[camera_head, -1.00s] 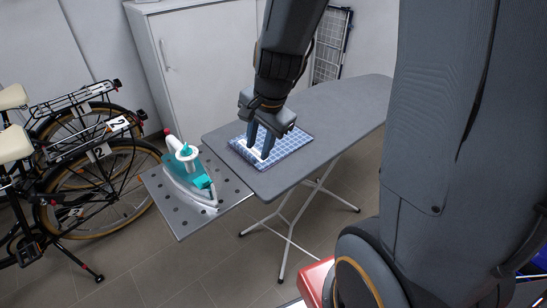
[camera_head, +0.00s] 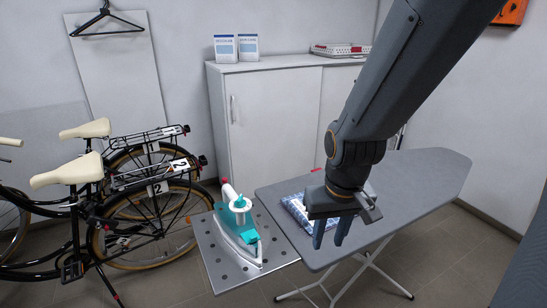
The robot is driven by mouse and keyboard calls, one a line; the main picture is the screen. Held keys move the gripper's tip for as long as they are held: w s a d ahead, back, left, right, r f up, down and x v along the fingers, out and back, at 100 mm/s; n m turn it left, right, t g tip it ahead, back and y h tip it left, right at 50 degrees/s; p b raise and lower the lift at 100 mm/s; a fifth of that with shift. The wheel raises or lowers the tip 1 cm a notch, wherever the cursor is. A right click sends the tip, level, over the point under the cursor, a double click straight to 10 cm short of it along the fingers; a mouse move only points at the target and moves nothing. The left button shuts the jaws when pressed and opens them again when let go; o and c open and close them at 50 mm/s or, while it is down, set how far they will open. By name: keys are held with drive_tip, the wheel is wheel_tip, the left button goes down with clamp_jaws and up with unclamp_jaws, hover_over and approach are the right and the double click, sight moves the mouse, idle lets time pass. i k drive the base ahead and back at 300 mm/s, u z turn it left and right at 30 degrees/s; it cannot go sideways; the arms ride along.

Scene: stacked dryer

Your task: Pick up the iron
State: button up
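The iron (camera_head: 238,226), teal and white with a red part at its top, stands on the perforated metal rest (camera_head: 217,262) at the left end of the ironing board. My gripper (camera_head: 330,242) is to the right of the iron, apart from it, over the near edge of the grey ironing board (camera_head: 425,175). Its two blue-grey fingers point down with a gap between them, and nothing shows in the gap. A folded blue checked cloth (camera_head: 300,212) lies on the board, partly hidden behind my gripper.
Two bicycles with a cream saddle (camera_head: 68,170) stand left of the rest. The board's right part is clear.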

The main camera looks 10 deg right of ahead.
sight(228, 221)
drive_tip(key=z, duration=2.05)
drive_tip(key=k, duration=0.75)
drive_tip(key=u, duration=2.05)
